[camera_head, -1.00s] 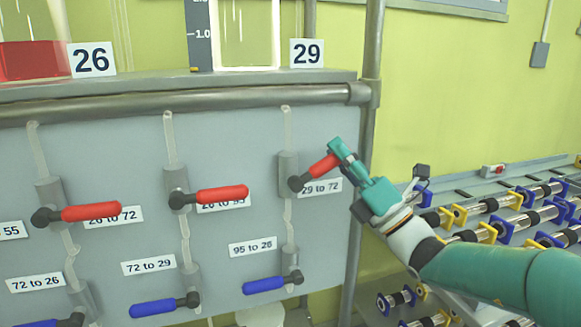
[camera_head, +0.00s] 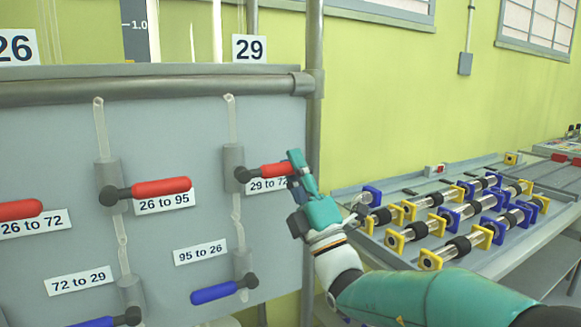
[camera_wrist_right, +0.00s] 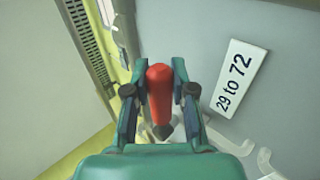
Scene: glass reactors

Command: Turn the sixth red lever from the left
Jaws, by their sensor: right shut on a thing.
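The rightmost red lever (camera_head: 272,170) in the head view points right, nearly level, from its valve, over the label "29 to 72" (camera_head: 266,185). My right gripper (camera_head: 294,168) is shut on its outer end. In the right wrist view the red lever (camera_wrist_right: 160,90) stands between the two fingers (camera_wrist_right: 160,100), with the label (camera_wrist_right: 239,78) to the right. Two more red levers show to the left: one by "26 to 95" (camera_head: 160,187) and one by "26 to 72" (camera_head: 20,209), cut by the picture edge. My left gripper is not in view.
Blue levers (camera_head: 214,293) sit in a row below the red ones. A vertical metal post (camera_head: 314,130) stands just right of the panel. A bench (camera_head: 520,245) with several yellow and blue-ended cylinders lies further right.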

